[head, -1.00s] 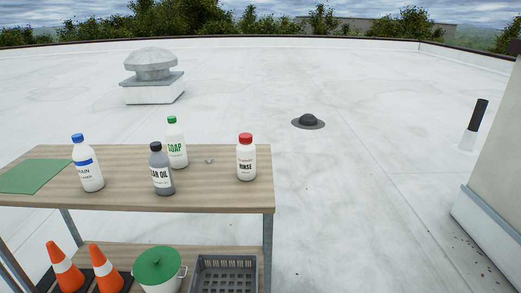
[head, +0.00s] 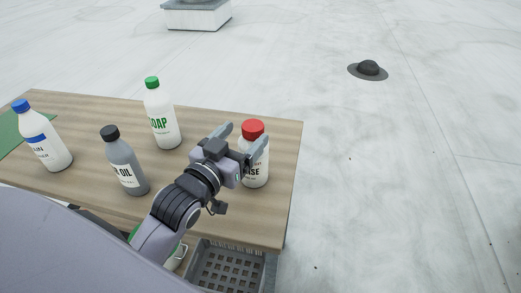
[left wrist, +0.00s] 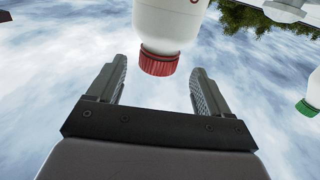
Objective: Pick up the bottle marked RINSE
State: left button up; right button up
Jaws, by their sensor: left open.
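The RINSE bottle (head: 256,172) is white with a red cap and stands upright near the right end of the wooden tabletop. My left gripper (head: 245,136) is open at its upper part, its fingers pointing towards it. In the left wrist view the bottle (left wrist: 168,22) appears upside down, its red cap (left wrist: 158,62) in line with the gap between the open fingers (left wrist: 158,80). I cannot tell whether either finger touches it. The gripper hides part of the bottle and its label in the head view. My right gripper is not in view.
The SOAP bottle (head: 162,123), a grey OIL bottle (head: 125,173) and a blue-capped bottle (head: 44,147) stand to the left on the tabletop (head: 85,112). A grey crate (head: 228,268) sits below. A roof vent (head: 368,70) lies beyond, with open roof right.

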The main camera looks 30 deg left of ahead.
aim_at(257, 122)
pick_arm(q)
jog(key=shift+w+d+r, duration=0.1)
jog(key=shift+w+r, duration=0.1)
jog(key=shift+w, duration=1)
jog(key=shift+w+d+f+p, duration=0.15)
jog(key=shift+w+p, duration=0.25)
jog(key=shift+w, duration=1.6)
jog(key=c, duration=1.4)
